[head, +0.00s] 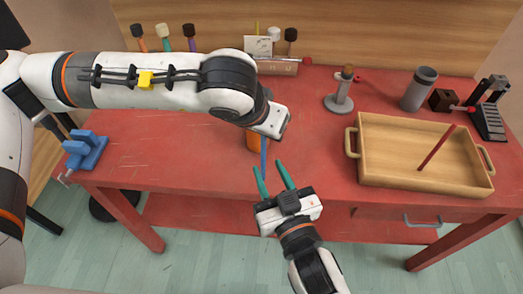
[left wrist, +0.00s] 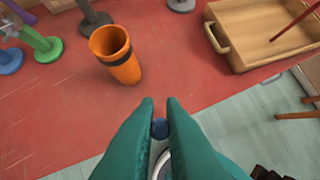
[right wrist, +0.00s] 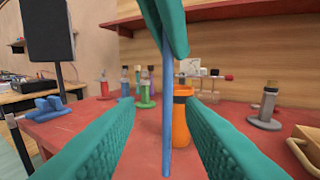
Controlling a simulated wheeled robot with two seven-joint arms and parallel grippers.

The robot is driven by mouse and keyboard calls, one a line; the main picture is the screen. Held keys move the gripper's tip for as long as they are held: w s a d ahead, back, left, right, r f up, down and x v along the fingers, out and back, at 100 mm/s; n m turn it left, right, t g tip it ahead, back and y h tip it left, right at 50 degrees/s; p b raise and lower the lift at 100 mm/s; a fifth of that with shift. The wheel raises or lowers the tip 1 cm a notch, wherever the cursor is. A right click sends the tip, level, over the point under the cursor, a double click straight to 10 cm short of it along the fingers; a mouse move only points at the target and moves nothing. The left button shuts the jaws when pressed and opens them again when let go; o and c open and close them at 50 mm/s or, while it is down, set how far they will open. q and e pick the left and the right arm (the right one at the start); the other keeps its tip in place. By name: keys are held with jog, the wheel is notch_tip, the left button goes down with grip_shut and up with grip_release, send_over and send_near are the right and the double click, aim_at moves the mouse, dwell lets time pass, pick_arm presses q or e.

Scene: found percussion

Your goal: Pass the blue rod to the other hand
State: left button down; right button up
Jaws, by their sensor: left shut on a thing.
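The blue rod (head: 264,152) hangs upright below my left gripper. In the right wrist view the blue rod (right wrist: 167,120) runs down from the shut teal fingers of my left gripper (right wrist: 165,40). The left wrist view shows only its blue end (left wrist: 160,128) at the fingertips of my left gripper (left wrist: 160,104); in the head view those fingertips are hidden by the wrist. My right gripper (head: 268,167) is open at the table's front edge, below the left one. Its fingers stand either side of the rod in its wrist view; whether the rod is between the tips or just beyond them I cannot tell.
An orange cup (head: 253,141) stands on the red table (head: 200,160) just behind the rod. A wooden tray (head: 400,180) with a red rod (head: 437,147) is at the right. A blue vise (head: 85,150) is at the left corner. Several coloured-stand mallets line the back.

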aim_at(263, 156)
jog(key=x, duration=0.9)
jog(key=shift+c, duration=0.3)
jog(key=shift+s, duration=0.1)
grip_shut()
pick_arm(q)
jog(key=c, duration=1.4)
grip_release()
jog(key=shift+c, duration=0.2)
